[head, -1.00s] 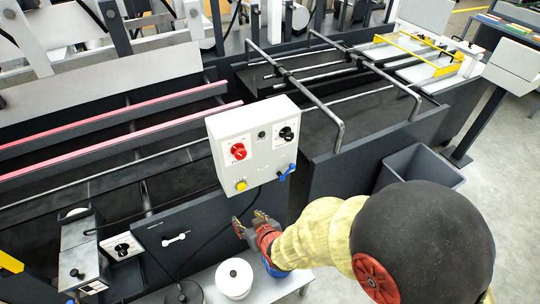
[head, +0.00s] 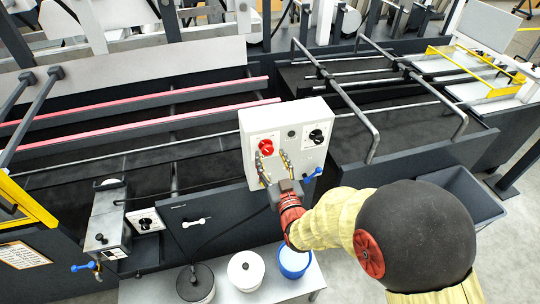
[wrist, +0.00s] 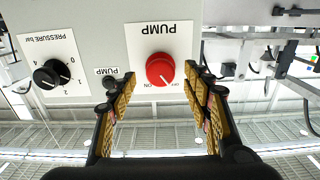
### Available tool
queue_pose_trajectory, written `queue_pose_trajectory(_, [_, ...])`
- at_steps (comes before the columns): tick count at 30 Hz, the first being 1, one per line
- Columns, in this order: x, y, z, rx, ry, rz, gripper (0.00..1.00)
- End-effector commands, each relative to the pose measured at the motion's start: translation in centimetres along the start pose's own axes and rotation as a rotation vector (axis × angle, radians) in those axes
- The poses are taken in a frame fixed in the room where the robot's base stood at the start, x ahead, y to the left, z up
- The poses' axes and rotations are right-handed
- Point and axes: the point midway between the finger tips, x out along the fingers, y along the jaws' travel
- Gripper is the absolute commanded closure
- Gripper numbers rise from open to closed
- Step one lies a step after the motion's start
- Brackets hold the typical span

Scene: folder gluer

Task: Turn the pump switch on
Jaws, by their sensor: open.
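The pump switch is a red round knob (head: 266,147) on the white control box (head: 315,160). In the wrist view the red knob (wrist: 160,69) sits on a white label reading PUMP, upside down, with ON and OFF marks. Its pale pointer mark seems turned toward the OFF side, but it is small. My gripper (head: 274,166) is open in front of the box, just below the knob in the head view. In the wrist view my gripper (wrist: 159,78) has its fingers on either side of the knob, with gaps and nothing held. Contact is not visible.
A black pressure knob (wrist: 52,75) and a small black pump fitting (wrist: 109,82) are beside the switch. Below are a white pot (head: 245,271) and a blue-and-white pot (head: 294,262) on a bench.

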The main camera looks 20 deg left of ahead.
Motion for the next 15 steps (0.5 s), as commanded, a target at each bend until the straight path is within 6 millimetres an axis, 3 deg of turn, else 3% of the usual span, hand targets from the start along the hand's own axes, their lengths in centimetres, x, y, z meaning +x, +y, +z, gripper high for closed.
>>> queue_pose_trajectory(6, [1.6, 0.0, 0.1, 0.000, -0.001, 0.000, 0.51])
queue_pose_trajectory(15, [1.7, 0.0, 0.1, 0.000, -0.002, -0.001, 0.52])
